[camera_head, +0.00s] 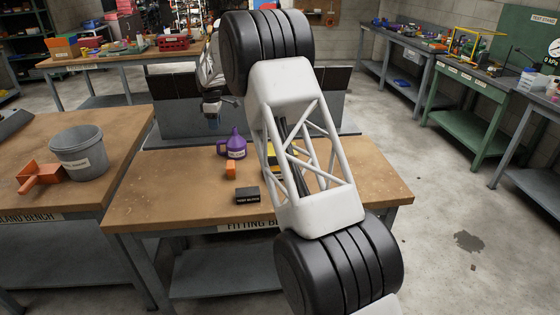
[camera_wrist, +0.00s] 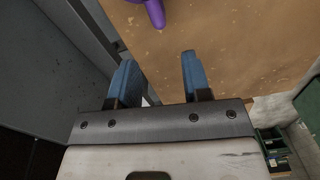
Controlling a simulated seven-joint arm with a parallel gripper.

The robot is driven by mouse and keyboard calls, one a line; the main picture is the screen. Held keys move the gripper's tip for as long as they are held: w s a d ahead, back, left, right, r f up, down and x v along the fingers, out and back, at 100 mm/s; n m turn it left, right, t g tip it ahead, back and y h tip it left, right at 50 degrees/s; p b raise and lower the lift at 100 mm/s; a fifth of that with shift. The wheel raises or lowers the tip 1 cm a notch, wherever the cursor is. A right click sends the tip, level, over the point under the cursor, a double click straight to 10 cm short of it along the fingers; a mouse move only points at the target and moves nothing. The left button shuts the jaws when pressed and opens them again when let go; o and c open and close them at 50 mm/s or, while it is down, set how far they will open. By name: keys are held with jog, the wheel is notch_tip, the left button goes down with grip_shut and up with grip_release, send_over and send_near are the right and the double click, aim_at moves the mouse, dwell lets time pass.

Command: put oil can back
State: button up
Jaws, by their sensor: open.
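The purple oil can (camera_head: 234,148), with a spout on top and a pale label, stands upright on the wooden top of the fitting bench (camera_head: 150,196). Part of a purple thing, likely the same can, shows at the top edge of the wrist view (camera_wrist: 155,12). My gripper (camera_head: 212,120) is above and behind the can, to its left, apart from it. In the wrist view its two blue fingers (camera_wrist: 160,80) are spread with nothing between them.
A dark box (camera_head: 247,195) and an orange block (camera_head: 230,169) lie near the can. A yellow thing is partly hidden behind my arm. A grey bucket (camera_head: 80,150) and an orange scoop (camera_head: 40,175) are on the left bench. A grey panelled unit (camera_head: 180,118) stands behind.

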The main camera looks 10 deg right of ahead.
jog(key=shift+s+d+r, duration=0.2)
jog(key=shift+s+r, duration=0.05)
jog(key=shift+r, duration=0.15)
jog(key=s+d+r+m+t, duration=0.1)
jog(key=s+d+r+m, duration=0.2)
jog(key=s+d+r, duration=0.6)
jog(key=s+d+r+m, duration=0.3)
jog(key=s+d+r, duration=0.15)
jog(key=s, duration=0.85)
jog(key=s+d+r+m+t, duration=0.1)
jog(key=s+d+r+m, duration=0.1)
jog(key=s+d+r, duration=0.75)
jog(key=s+d+f+m, duration=0.2)
jog(key=s+f+m, duration=0.1)
jog(key=s, duration=1)
jog(key=s+d+f+m, duration=0.2)
jog(key=s+f, duration=0.2)
jog(key=s, duration=1)
jog(key=s+d+f+m, duration=0.2)
jog(key=s+f+m, duration=0.1)
jog(key=s, duration=1.1)
jog(key=shift+d+f+m+t, duration=0.15)
jog(key=shift+f+m+t, duration=0.15)
jog(key=shift+t, duration=0.1)
